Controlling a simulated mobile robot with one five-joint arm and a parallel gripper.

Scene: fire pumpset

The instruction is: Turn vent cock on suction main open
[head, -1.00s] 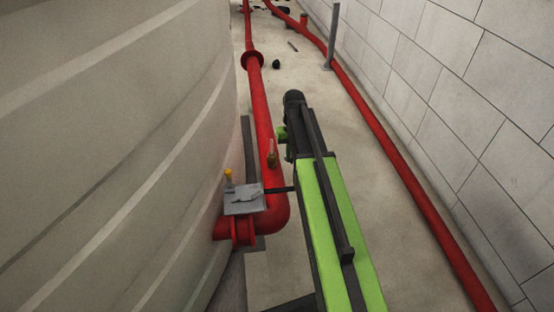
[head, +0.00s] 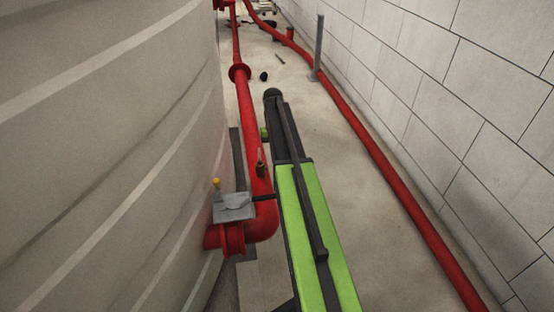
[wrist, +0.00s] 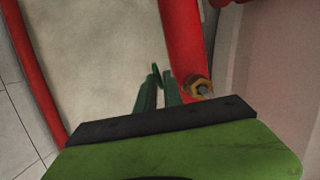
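The vent cock is a small brass fitting (head: 261,165) on top of the red suction main (head: 251,115). In the wrist view the brass cock (wrist: 203,90) sits on the red pipe (wrist: 184,45), right of my fingers. My gripper (head: 264,134) shows only as a small green part beside the pipe in the head view, beyond the cock; my arm hides the rest. In the wrist view my gripper's two dark green fingers (wrist: 160,78) are slightly apart with nothing between them. They point toward the floor left of the pipe and appear clear of the cock.
A grey flat plate (head: 233,207) with a yellow-topped knob (head: 216,183) stands near the pipe elbow, by the large pale tank (head: 110,150). Another red pipe (head: 385,175) runs along the block wall (head: 460,110) at right. Bare floor (head: 345,190) lies between.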

